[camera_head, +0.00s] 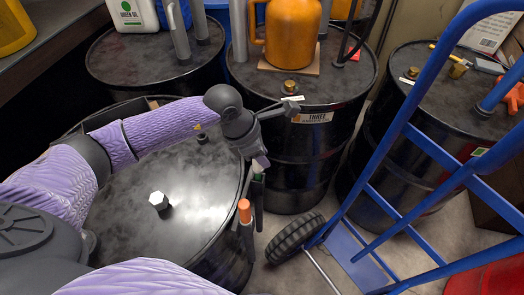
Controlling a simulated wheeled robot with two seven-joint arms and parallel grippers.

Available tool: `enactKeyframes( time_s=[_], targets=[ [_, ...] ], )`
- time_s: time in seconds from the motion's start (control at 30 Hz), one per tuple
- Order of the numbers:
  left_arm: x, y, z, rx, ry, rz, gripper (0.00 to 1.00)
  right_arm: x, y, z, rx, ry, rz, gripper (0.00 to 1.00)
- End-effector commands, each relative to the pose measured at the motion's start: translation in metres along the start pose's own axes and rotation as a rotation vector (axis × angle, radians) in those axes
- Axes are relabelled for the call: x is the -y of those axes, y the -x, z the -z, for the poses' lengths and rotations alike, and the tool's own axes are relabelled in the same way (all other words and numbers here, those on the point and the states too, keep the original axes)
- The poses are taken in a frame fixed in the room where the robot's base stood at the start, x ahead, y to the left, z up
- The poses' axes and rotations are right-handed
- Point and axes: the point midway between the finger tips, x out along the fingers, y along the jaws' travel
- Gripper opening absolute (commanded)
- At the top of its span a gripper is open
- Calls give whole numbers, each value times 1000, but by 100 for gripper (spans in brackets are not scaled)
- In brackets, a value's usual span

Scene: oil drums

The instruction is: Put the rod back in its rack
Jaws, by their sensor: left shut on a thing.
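My left gripper (261,161) reaches over the near black drum (135,235) and points down beside its right rim. It is shut on a slim rod (258,179) with a pale and green upper end, which hangs down along the drum's side. An orange-topped rod (244,211) stands just left of and nearer than it, upright against the same side. Dark upright pieces there look like a rack, but its slots are too small to make out. I cannot tell whether the held rod's lower end is inside it. My right gripper is out of view.
A blue hand truck (377,175) with a black tyre (295,238) stands to the right. Behind is a drum (303,143) bearing an orange jug (291,35). More drums stand back left and right. Floor shows below the tyre.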

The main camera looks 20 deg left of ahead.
Motion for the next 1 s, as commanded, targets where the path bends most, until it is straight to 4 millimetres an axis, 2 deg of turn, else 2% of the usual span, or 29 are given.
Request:
enactKeyframes(
  time_s=[0.27, 0.63, 1.0],
  targets=[
    [0, 0, 0, 0, 0, 0, 0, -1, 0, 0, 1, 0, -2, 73],
    [0, -14, 5, 0, 0, 0, 0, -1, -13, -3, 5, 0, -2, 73],
    [0, -14, 5, 0, 0, 0, 0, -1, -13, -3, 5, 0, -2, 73]
  ],
)
